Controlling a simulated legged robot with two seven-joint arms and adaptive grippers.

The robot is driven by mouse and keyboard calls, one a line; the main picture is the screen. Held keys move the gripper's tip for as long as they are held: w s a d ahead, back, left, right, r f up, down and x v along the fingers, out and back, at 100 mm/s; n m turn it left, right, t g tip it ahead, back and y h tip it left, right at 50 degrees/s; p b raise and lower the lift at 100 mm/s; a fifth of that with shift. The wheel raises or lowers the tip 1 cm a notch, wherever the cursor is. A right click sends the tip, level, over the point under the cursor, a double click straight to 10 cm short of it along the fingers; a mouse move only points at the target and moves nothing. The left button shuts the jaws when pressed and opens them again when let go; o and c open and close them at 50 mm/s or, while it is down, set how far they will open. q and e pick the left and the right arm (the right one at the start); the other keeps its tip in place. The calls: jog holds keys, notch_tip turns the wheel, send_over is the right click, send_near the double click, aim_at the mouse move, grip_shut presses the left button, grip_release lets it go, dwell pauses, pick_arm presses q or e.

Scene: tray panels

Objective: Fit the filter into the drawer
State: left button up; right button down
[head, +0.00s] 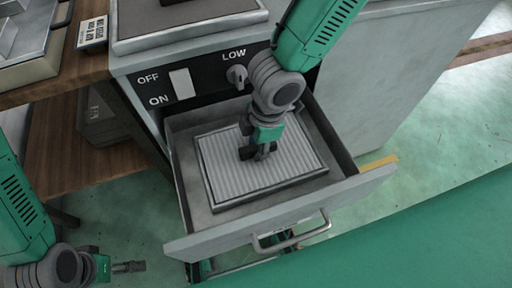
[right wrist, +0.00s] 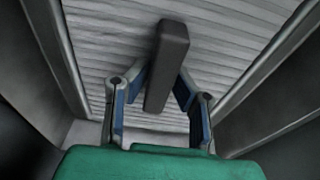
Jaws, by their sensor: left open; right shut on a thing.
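The filter (head: 290,165) is a pleated light-grey panel in a thin grey frame. It lies inside the open drawer (head: 182,205), roughly flat as far as I can tell, with its edges inside the drawer walls. My right gripper (head: 262,153) reaches down over the filter's middle and is shut on its dark handle. In the right wrist view the handle (right wrist: 167,65) stands between the two fingers, with the pleats (right wrist: 225,40) behind it. My left gripper (head: 130,267) is open and empty at the lower left, away from the drawer.
The drawer is pulled out of a grey cabinet (head: 390,80) with a white switch (head: 181,84) and a knob (head: 237,75) above it. A metal drawer handle (head: 290,240) is at the front. A wooden shelf (head: 75,150) stands left. Green floor lies right.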

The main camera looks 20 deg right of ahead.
jog(key=shift+a, duration=0.3)
jog(key=c, duration=1.4)
grip_release()
jog(key=shift+a, duration=0.1)
pick_arm(q)
jog(key=shift+a+f, duration=0.2)
jog(key=shift+a, duration=0.3)
pick_arm(e)
jog(key=shift+a, duration=0.1)
pick_arm(q)
jog(key=shift+d, duration=0.1)
pick_arm(e)
jog(key=shift+d, duration=0.25)
jog(key=shift+d+r, duration=0.1)
jog(key=shift+r, duration=0.25)
pick_arm(q)
notch_tip(320, 180, up, 6)
jog(key=p, duration=0.5)
jog(key=shift+d+f, duration=0.15)
jog(key=shift+f, duration=0.1)
pick_arm(e)
notch_tip(320, 180, up, 11)
jog(key=d, duration=0.1)
jog(key=shift+d+r, duration=0.2)
jog(key=shift+d, duration=0.1)
